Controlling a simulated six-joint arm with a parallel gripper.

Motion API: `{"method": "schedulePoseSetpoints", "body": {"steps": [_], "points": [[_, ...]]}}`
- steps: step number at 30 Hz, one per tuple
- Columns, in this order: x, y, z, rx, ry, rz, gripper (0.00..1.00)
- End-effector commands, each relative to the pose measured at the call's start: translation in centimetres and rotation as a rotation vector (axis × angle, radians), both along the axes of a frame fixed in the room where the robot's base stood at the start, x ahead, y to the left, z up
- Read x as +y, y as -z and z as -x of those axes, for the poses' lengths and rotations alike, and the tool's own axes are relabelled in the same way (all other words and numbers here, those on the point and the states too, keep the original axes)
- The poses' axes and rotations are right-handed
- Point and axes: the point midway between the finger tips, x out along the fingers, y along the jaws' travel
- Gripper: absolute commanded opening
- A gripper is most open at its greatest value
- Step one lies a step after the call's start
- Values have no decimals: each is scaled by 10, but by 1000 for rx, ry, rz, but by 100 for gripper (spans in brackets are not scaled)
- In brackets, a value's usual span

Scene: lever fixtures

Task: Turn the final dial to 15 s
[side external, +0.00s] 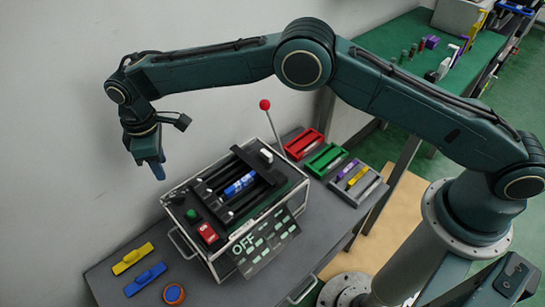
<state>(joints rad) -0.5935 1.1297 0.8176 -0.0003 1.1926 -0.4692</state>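The machine is a clear-walled box (215,262) on the grey bench, with a dark top, black rails and a blue-and-white cylinder (239,184) between them. Its sloped front panel (266,243) reads "OFF" and has several small green labels. I cannot make out a dial or a "15 s" mark on it. A green button (191,214), a red switch (208,233) and a red-knobbed lever (265,104) are on the machine. My gripper (158,172) hangs pointing down above and left of the machine, apart from it. Its fingers are too small and edge-on to tell if open.
Yellow (132,258) and blue (145,279) handled blocks and an orange-rimmed blue disc (173,294) lie at the front left. Red (304,143), green (326,158) and grey (358,182) trays stand right of the machine. A wall rises behind the bench.

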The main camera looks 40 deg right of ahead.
Motion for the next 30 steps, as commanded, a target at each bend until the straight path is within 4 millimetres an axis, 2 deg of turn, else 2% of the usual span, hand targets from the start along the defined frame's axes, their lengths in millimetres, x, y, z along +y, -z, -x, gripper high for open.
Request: {"method": "schedulePoseSetpoints", "body": {"steps": [6, 22, 26, 30], "points": [[0, -17, 0, 0, 0, 0, 36], [-3, -23, -1, -2, 7, -2, 36], [-10, -37, -2, -11, 26, -8, 36], [-27, -62, -4, -27, 66, -18, 36]]}}
